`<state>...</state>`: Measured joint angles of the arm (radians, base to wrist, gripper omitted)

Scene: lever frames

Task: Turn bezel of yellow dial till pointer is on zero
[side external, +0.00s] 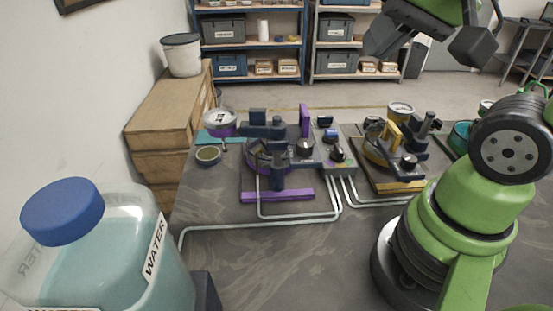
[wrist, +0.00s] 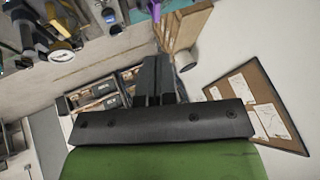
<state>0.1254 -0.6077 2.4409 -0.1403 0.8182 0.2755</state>
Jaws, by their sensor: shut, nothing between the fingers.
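The yellow lever frame (side external: 379,150) stands on the right part of the table in the side view. A small pale-faced round dial (side external: 401,107) with a yellowish rim stands at its back. In the wrist view, a pale round dial face (wrist: 62,56) shows beside yellow parts at the upper left. Its pointer and zero mark are too small to read. My gripper (side external: 376,45) is high above the table, well apart from the dial. In the wrist view, its dark fingers (wrist: 157,62) are together with nothing between them.
A purple lever frame (side external: 277,196) with dark levers and knobs stands left of the yellow one. Pale pipes (side external: 262,224) run along the table. A large water jug (side external: 140,255) stands at the front left. Shelves (side external: 253,45) line the back. The air above the table is mostly free.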

